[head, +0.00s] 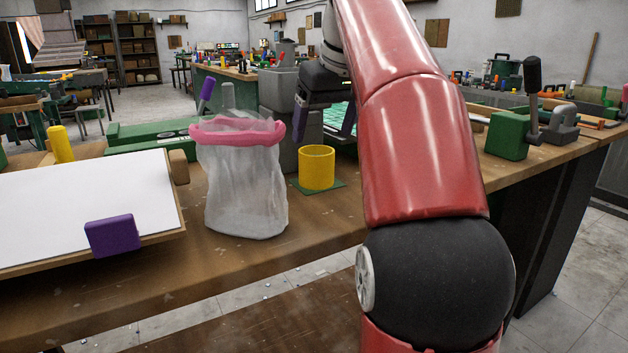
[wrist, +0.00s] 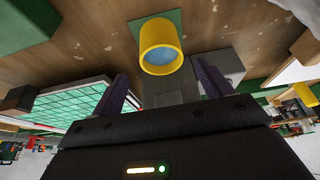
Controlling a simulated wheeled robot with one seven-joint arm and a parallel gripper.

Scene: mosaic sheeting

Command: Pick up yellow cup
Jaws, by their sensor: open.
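The yellow cup (head: 316,170) stands upright on a small green square (head: 339,187) on the brown workbench. In the wrist view the cup (wrist: 161,36) is at the top centre, its round mouth facing the camera and its inside pale blue. My gripper (head: 324,122) is open, with its two purple fingers spread and pointing down, above and a little behind the cup in the head view. In the wrist view my gripper (wrist: 163,84) has nothing between its fingers, and the cup lies beyond the fingertips, apart from them.
A translucent bag with a pink rim (head: 245,185) stands just left of the cup. A white board (head: 85,205) with a purple clip (head: 112,236) lies further left. A grey block stands behind the cup. A green grid mat (wrist: 72,104) shows in the wrist view.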

